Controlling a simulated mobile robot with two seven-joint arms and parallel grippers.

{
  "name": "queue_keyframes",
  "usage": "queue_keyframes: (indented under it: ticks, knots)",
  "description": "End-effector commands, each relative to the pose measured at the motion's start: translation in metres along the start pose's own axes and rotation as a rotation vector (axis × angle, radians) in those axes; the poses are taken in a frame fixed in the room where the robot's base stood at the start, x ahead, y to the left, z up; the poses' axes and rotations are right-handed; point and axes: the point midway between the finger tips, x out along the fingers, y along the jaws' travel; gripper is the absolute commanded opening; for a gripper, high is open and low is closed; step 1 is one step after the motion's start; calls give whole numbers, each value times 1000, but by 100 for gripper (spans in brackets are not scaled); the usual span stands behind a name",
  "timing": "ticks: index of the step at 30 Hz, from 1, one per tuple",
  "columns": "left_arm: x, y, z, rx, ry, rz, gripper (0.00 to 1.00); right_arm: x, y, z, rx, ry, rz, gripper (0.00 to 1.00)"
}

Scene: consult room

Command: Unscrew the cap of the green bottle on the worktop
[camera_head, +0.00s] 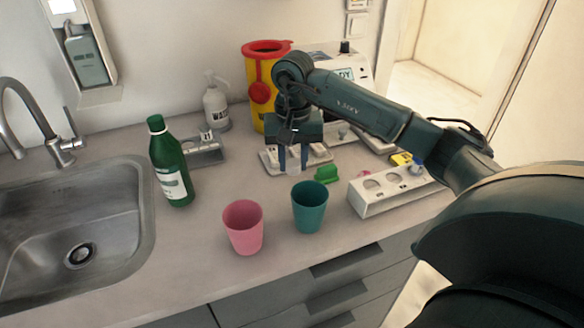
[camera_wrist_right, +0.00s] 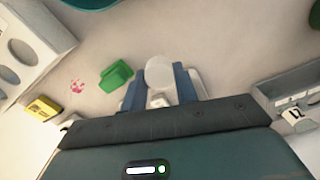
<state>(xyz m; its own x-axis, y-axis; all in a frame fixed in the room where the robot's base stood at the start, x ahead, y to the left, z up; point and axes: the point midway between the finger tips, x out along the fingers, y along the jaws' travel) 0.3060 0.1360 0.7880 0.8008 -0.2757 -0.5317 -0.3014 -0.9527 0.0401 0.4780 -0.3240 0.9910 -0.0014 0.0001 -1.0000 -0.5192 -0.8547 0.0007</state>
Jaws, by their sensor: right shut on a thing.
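The green bottle (camera_head: 172,170) with a white label stands on the worktop (camera_head: 190,250), just right of the sink. Its top, with a dark green cap (camera_head: 155,123), is clear of any gripper. My right gripper (camera_head: 293,168) points down, well to the right of the bottle. It is shut on a small whitish round thing, which shows between the blue fingers in the right wrist view (camera_wrist_right: 159,72). I cannot tell exactly what this thing is. My left gripper is not in view.
A pink cup (camera_head: 243,227) and a teal cup (camera_head: 310,206) stand near the front edge. A white rack (camera_head: 375,198) and a green block (camera_head: 327,174) lie right. A yellow container (camera_head: 256,85), pump bottle (camera_head: 215,105) and grey holder (camera_head: 204,153) stand behind. The sink (camera_head: 110,235) is left.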

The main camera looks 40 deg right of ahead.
Motion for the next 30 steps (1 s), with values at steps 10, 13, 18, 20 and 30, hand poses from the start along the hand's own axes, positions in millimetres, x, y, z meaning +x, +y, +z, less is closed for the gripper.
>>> queue_keyframes:
  ticks: [10, 13, 18, 20, 30]
  knots:
    - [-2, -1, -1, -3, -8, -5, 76, 38, 0, 1, 0, -4, 1, 2]
    - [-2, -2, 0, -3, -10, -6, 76, 43, 0, 0, -1, 0, -2, 2]
    - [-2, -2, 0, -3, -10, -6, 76, 43, 0, 0, -1, 1, -1, 2]
    - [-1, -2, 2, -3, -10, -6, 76, 44, 0, 0, -1, 1, -1, 2]
    - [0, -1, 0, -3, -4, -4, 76, 46, 0, 0, -1, 0, -1, 50]
